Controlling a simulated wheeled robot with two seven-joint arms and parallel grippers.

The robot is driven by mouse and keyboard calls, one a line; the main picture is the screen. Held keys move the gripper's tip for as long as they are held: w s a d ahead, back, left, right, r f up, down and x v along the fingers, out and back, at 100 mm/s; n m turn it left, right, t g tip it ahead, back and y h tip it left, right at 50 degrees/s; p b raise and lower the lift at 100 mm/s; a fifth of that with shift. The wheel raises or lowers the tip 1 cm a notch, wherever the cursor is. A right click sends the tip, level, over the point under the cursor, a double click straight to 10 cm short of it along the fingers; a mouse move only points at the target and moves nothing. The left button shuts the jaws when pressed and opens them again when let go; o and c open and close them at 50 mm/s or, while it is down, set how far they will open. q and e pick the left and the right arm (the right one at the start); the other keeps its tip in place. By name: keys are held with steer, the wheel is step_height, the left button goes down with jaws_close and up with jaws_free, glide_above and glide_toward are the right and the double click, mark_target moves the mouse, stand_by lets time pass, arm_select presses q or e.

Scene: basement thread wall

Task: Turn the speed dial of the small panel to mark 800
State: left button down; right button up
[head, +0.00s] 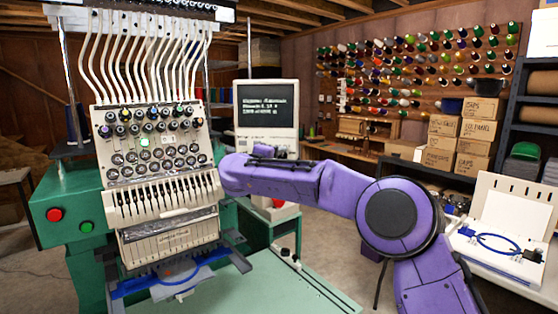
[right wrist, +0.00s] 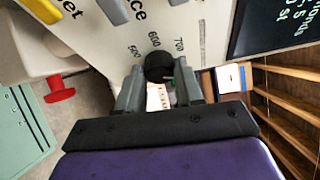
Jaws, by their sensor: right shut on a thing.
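The small panel, a pale box with a dark text screen, stands beyond my right arm in the head view (head: 267,92). Its pale face fills the top of the right wrist view (right wrist: 100,35). The black speed dial (right wrist: 159,66) sits between the two grey fingers of my right gripper (right wrist: 160,88), which is shut on it. Marks 500, 600 and 700 show around the dial; I cannot see mark 800 or read the dial's pointer. In the head view my purple right arm hides the lower panel and the dial. My left gripper is not in view.
A multi-needle embroidery machine (head: 155,150) stands close at the left, with a green table (head: 270,288) below. Cardboard boxes (head: 462,140) and a thread wall stand behind.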

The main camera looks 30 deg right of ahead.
steer(key=shift+r, duration=0.25)
steer(key=o, duration=1)
steer(key=shift+o, duration=0.2)
steer(key=shift+w+a+f, duration=0.1)
steer(key=shift+a, duration=0.2)
steer(key=b+v, duration=0.3)
steer(key=v, duration=0.7)
steer(key=shift+b, duration=0.4)
